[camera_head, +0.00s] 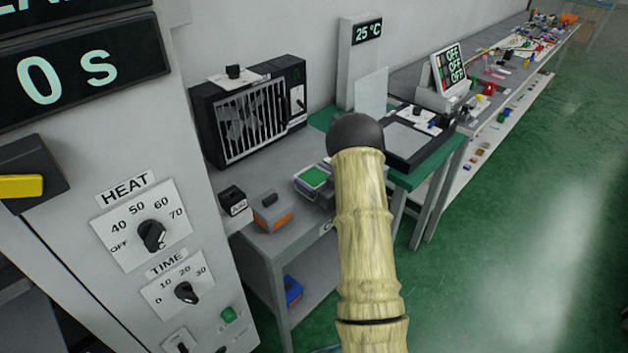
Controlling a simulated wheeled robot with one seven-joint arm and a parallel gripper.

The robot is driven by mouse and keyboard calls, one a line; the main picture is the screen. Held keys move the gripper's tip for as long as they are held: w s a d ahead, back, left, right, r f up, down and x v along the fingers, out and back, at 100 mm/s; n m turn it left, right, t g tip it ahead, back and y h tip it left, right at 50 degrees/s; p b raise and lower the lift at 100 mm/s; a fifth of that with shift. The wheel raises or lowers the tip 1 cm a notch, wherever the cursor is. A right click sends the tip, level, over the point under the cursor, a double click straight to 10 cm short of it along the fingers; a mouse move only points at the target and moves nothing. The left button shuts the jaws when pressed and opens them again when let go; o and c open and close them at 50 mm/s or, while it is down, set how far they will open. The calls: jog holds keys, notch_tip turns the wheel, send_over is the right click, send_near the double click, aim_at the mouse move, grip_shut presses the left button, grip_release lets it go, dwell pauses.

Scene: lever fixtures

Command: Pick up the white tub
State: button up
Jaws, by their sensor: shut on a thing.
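The white tub (299,184) with a green top is on or just above the grey bench, left of my pale, ribbed arm. A small dark part of my gripper (326,198) shows at the tub's right side, partly hidden behind my arm. My gripper is shut on the tub. The fingertips are not clear, and I cannot tell whether the tub is lifted off the bench.
A grey-and-orange box (272,212) and a small black switch box (232,200) stand left of the tub. A black fan heater (250,110) is behind. A control cabinet (120,180) fills the left. Green floor (500,230) is open at right.

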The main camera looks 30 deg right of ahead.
jog(key=b+v, duration=0.2)
jog(key=v, duration=1.6)
jog(key=shift+r, duration=0.15)
